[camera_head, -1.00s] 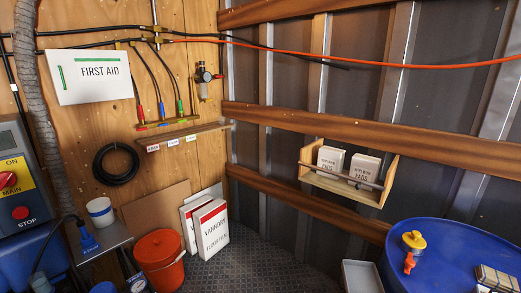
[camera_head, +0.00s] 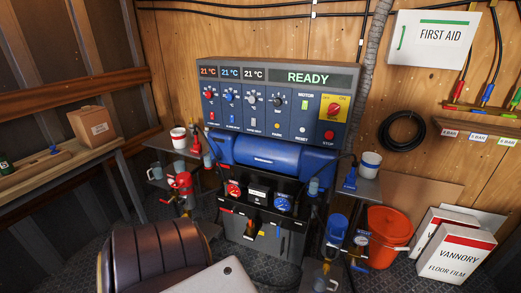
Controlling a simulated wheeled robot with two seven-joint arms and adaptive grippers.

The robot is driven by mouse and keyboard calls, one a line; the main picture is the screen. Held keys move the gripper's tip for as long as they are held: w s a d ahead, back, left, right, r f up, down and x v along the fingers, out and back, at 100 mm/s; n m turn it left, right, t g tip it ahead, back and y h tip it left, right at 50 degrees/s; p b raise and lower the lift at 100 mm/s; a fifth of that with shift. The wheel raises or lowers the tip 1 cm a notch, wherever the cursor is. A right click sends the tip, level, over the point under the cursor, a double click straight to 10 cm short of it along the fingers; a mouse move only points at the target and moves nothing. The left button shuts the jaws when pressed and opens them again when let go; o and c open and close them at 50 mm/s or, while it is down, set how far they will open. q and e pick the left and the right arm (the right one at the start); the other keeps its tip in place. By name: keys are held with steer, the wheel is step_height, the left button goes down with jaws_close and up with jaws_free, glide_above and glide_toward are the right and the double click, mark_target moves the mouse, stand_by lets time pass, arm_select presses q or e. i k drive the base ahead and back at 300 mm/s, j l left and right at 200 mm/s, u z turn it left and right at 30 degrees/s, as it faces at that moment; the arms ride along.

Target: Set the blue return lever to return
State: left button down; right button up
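The spray foam machine (camera_head: 275,100) stands in the middle with a grey control panel reading READY. Below its blue cylinder are a red round control (camera_head: 234,190) and a blue round control (camera_head: 283,204), side by side with a light label between them. The blue one may be the return lever, but its handle and setting are too small to read. Neither of my grippers is in view.
A blue pump-like unit (camera_head: 337,228) stands low right of the machine, near an orange-red bucket (camera_head: 389,234). A wooden bench (camera_head: 70,168) with a cardboard box (camera_head: 92,123) is at left. A large dark ribbed rounded thing (camera_head: 155,255) fills the lower left foreground.

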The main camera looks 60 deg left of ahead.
mark_target(280, 223)
steer(key=u, duration=1.65)
